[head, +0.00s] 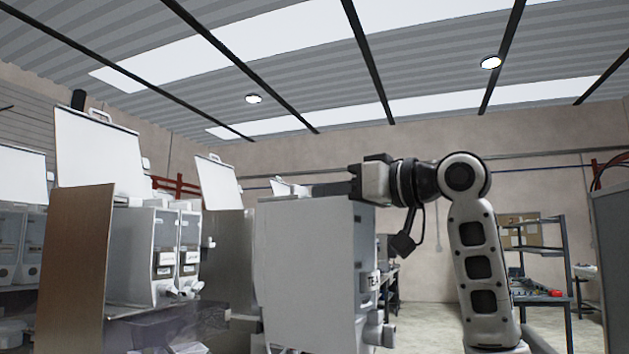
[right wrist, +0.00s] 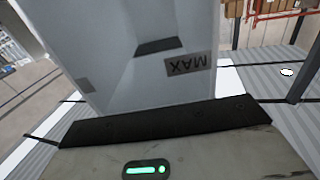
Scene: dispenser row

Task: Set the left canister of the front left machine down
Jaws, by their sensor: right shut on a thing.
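A large pale grey canister (head: 310,270) fills the lower middle of the head view, with a label on its side and a spout low on its right. My right gripper (head: 338,188) is shut on its upper edge. In the right wrist view the canister (right wrist: 150,55) shows with an upside-down MAX label, against the dark finger. The canister's bottom is cut off in the head view, so I cannot tell whether it rests on anything. The machine at the left (head: 78,265) has a brown side panel and a raised white lid. My left gripper is out of view.
Two canisters with spouts (head: 160,260) stand in the machine at the left, beside the panel. Another machine with a raised lid (head: 228,245) stands behind the held canister. A shelf rack and bench (head: 540,299) stand at the far right. Floor shows between them.

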